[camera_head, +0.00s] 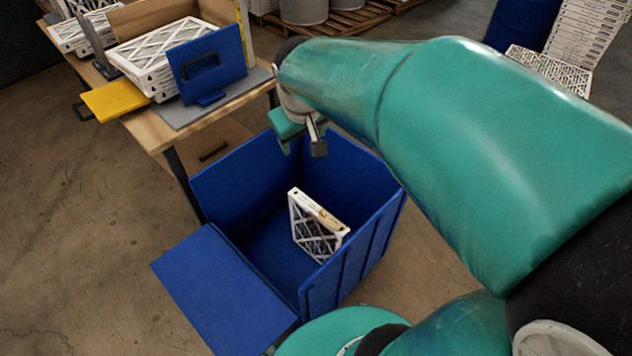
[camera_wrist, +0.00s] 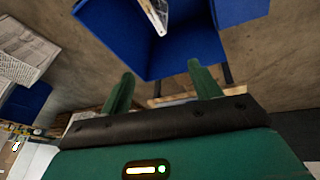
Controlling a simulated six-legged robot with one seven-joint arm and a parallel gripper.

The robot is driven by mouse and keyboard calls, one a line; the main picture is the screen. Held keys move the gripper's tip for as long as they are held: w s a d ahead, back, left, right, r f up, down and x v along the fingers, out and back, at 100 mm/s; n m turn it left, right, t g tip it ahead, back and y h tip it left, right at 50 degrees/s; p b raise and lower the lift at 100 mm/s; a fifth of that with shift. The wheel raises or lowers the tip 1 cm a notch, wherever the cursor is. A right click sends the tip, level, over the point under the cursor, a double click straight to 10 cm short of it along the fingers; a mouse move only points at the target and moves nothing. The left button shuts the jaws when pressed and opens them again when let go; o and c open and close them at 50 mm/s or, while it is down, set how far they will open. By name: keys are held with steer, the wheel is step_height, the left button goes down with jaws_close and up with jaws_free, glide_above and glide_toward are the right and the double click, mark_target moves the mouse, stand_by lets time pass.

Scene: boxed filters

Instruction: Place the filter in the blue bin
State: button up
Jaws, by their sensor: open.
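A white-framed filter (camera_head: 317,226) with a criss-cross face stands tilted inside the blue bin (camera_head: 206,191), near its right wall. The bin is on the floor with its front flap folded down. In the wrist view, part of the filter (camera_wrist: 155,14) shows at the top edge inside the bin (camera_wrist: 115,35). My gripper (camera_head: 303,140) is above the bin's back part, apart from the filter. In the wrist view, my gripper's two green fingers (camera_wrist: 162,88) are spread with nothing between them.
A wooden table (camera_head: 152,132) behind the bin at the left holds stacked filters (camera_head: 150,50), a blue panel with a handle (camera_head: 207,65) and a yellow piece (camera_head: 113,100). More boxed filters (camera_head: 585,38) and a blue barrel (camera_head: 523,24) stand at the back right. Floor at the left is clear.

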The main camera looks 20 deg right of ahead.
steer(key=s+a+r, duration=0.1)
steer(key=s, duration=0.6)
steer(key=s+a+r+m+t+y, duration=0.1)
steer(key=s+a, duration=0.1)
steer(key=s, duration=0.5)
steer(key=shift+s+a+r+t, duration=0.15)
steer(key=shift+s+a+t, duration=0.1)
steer(key=shift+t, duration=0.05)
